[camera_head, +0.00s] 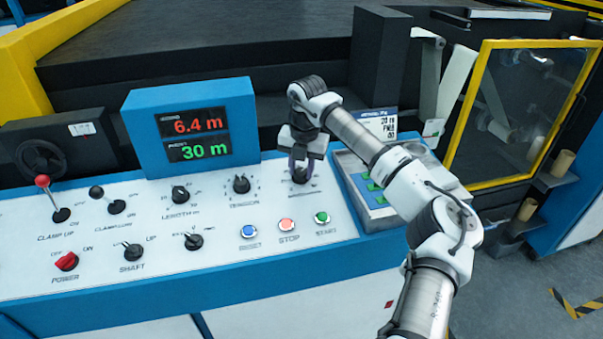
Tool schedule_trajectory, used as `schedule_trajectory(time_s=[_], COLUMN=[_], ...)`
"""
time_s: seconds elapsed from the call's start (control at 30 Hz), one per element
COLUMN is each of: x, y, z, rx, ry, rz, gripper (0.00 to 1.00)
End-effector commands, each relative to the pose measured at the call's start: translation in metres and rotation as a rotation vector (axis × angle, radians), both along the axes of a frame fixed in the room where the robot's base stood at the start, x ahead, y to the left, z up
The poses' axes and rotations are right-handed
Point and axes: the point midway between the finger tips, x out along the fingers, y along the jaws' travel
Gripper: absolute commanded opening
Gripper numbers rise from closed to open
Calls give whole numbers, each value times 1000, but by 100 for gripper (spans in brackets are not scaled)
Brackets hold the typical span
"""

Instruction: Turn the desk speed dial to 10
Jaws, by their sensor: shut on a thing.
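My gripper (301,164) points down at the right end of the white control desk (110,228). It is shut on a black dial (300,177), the rightmost in the upper row of knobs. The gripper covers most of this dial, so its pointer cannot be read. The lettering around it is too small to read, so I cannot confirm from its label that it is the speed dial. The display box (190,126) shows 6.4 m in red and 30 m in green.
Left of the held dial are the tension knob (241,184) and length knob (180,194). Below are the blue button (249,231), red stop button (287,225) and green start button (321,218). A yellow-framed guard (462,110) stands beyond.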

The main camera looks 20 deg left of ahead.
Motion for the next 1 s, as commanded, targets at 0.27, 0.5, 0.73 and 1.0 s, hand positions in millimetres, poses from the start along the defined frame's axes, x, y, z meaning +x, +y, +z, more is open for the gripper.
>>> schedule_trajectory(time_s=[0.27, 0.5, 0.73, 1.0], x=[0, 0, 0, -1], y=[0, 1, 2, 2], z=[-1, -1, 0, 0], rx=[-39, -72, -102, -139], ry=[-27, -50, -71, -96], rz=[257, 481, 695, 948], gripper=[7, 7, 7, 7])
